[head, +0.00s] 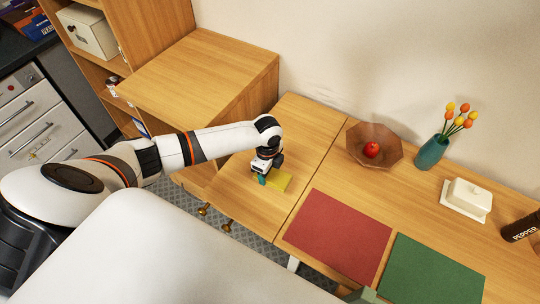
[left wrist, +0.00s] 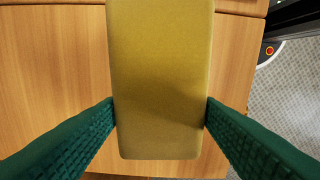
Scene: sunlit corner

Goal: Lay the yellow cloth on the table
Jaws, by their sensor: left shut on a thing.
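The yellow cloth (head: 281,181) is a small flat folded-looking piece over the left section of the wooden table (head: 311,133). In the left wrist view the cloth (left wrist: 160,60) fills the middle as a thick rectangle with rounded corners. My left gripper (head: 263,179) points down at the cloth's left part. Its green fingers press on both long sides of the cloth, so it is shut on it. I cannot tell whether the cloth touches the wood or hangs just above it. My right gripper is not seen.
A red mat (head: 338,235) and a green mat (head: 431,270) lie to the right. A wooden cabinet (head: 200,75) stands at left.

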